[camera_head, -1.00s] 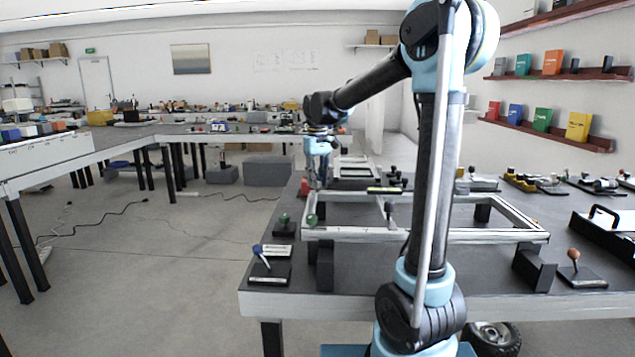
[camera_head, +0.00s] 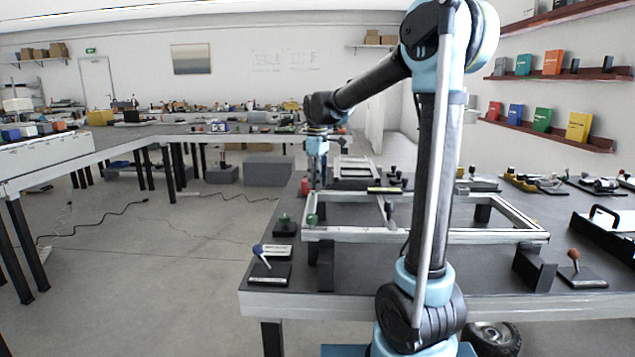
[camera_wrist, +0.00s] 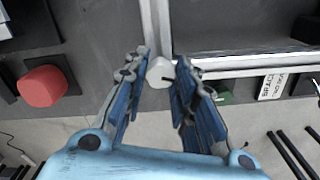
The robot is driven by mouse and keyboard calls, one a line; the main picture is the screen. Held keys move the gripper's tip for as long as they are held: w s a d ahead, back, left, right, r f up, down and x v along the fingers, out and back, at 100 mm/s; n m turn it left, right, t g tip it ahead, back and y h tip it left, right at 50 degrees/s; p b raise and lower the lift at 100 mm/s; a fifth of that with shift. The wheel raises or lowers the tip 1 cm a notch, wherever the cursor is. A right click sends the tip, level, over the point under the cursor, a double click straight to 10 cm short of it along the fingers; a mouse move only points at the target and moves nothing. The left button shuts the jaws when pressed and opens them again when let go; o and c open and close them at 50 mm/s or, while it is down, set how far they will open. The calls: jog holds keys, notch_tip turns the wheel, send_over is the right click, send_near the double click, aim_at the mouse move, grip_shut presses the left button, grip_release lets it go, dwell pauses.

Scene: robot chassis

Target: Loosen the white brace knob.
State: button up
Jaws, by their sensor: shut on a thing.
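The white brace knob (camera_wrist: 160,72) is a small rounded white piece at a corner of a pale metal frame (camera_wrist: 220,68) in the wrist view. My gripper (camera_wrist: 161,61) has its two blue-and-grey fingers closed on either side of the knob, holding it between the tips. In the head view my gripper (camera_head: 317,184) points down at the far left part of the dark bench top, beside the far frame (camera_head: 353,168). The knob cannot be made out there.
A red knob (camera_wrist: 42,86) on a dark base stands left of my gripper. A white label (camera_wrist: 271,86) and a green piece (camera_wrist: 224,98) lie to the right. The bench's front holds a larger frame (camera_head: 470,236) and a blue-handled lever (camera_head: 261,256). Open floor lies left.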

jog(key=shift+w+r, duration=0.1)
jog(key=shift+w, duration=0.1)
jog(key=o, duration=1.1)
jog(key=shift+s, duration=0.1)
notch_tip(320, 180, up, 12)
jog(key=shift+f, duration=0.1)
